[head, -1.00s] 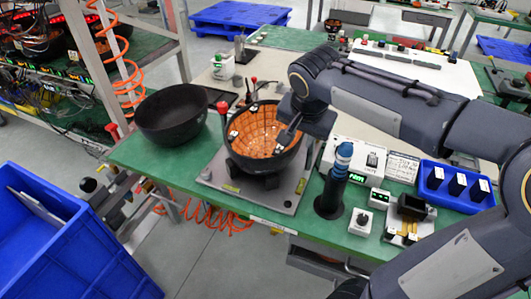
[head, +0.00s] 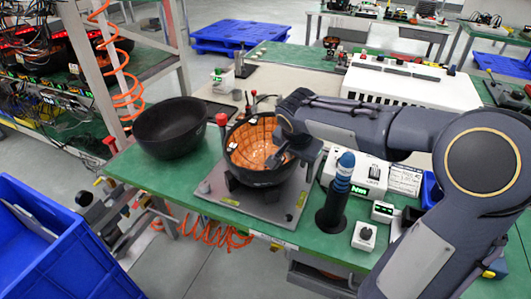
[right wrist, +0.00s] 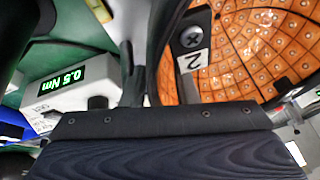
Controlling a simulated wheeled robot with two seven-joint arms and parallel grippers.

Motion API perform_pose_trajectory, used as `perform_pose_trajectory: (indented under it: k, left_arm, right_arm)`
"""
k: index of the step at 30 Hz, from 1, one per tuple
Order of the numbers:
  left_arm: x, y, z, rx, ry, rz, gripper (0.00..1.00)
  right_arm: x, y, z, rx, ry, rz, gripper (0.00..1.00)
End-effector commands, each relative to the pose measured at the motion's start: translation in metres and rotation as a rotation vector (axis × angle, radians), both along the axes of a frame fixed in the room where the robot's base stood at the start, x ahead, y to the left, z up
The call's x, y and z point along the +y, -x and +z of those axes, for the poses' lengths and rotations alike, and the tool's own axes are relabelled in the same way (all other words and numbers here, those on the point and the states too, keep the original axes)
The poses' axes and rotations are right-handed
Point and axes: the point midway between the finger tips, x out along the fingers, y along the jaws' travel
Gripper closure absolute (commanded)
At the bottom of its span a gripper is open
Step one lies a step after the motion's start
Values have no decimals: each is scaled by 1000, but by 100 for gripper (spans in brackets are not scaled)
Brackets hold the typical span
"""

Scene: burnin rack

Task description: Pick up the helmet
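A black upturned helmet with an orange tiled lining (head: 246,150) sits in a fixture on a grey plate (head: 215,203) on the green table. My right gripper (head: 280,152) is at its right rim, with its tip over the inside edge. In the right wrist view the orange lining (right wrist: 245,50) and a tag marked 2 (right wrist: 193,61) are close to my gripper. The fingertips are hidden, so I cannot tell whether they grip the rim. A second, plain black bowl-shaped shell (head: 170,130) rests to the left. I do not see my left gripper.
A dark blue-topped tool (head: 336,195) stands upright right of the plate, near a display box (head: 363,172). A red-knobbed lever (head: 221,120) rises beside the helmet. A blue bin (head: 85,255) is at lower left, a white vented box (head: 405,83) behind.

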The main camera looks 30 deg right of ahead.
Motion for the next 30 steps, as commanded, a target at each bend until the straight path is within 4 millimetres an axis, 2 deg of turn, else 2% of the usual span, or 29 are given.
perform_pose_trajectory:
  k: [2,8,23,30]
  left_arm:
    - [0,0,0,0,0,0,64]
    - [0,0,0,0,0,0,64]
    - [0,0,0,0,0,0,64]
    - [0,0,3,0,0,0,64]
  right_arm:
    - [0,0,0,0,0,0,74]
    - [0,0,0,0,0,0,100]
    - [-1,0,1,0,1,-2,100]
    - [-1,-1,19,-3,1,-4,100]
